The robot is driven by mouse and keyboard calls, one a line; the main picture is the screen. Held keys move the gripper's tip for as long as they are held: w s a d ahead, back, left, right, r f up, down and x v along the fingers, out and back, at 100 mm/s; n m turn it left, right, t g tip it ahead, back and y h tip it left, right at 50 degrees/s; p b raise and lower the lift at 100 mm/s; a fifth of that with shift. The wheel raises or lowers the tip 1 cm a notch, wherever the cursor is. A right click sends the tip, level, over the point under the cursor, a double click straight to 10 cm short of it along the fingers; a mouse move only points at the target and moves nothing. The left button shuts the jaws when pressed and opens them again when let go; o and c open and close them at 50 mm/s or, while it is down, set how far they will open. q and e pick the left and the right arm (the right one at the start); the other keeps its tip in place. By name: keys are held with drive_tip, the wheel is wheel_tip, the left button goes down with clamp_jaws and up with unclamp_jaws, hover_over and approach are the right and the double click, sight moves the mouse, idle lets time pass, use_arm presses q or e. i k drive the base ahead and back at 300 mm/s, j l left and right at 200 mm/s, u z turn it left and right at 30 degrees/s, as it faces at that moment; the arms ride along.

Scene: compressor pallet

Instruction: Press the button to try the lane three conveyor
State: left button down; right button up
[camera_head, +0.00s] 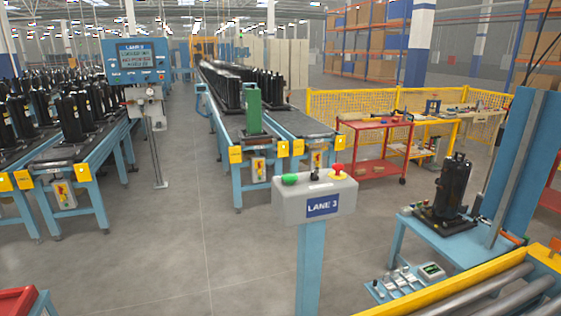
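The lane three control box (315,198) is a grey box on a blue post in the middle foreground, with a blue "LANE 3" label (322,206). On its top are a green button (290,179) at the left, a small black switch (315,175) in the middle and a red button on a yellow base (337,171) at the right. Behind it, blue-framed conveyors (247,145) carry rows of black compressors, with a green block (254,111) at the front end of one. Neither of my grippers shows in the head view.
A blue display panel (138,62) reading "LANE 3" stands at the left by more loaded conveyors (84,160). A blue bench (412,244) with a black compressor (451,188) and yellow-railed rollers (470,290) are at the right. A red cart (377,153) stands behind. The floor left of the post is clear.

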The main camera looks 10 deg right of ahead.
sight(289, 178)
drive_tip(key=i+z, duration=0.15)
drive_tip(key=i, duration=0.35)
drive_tip(key=i+j+z, duration=0.2)
drive_tip(key=i, duration=0.25)
drive_tip(key=i+j+z, duration=0.15)
drive_tip(key=i, duration=0.35)
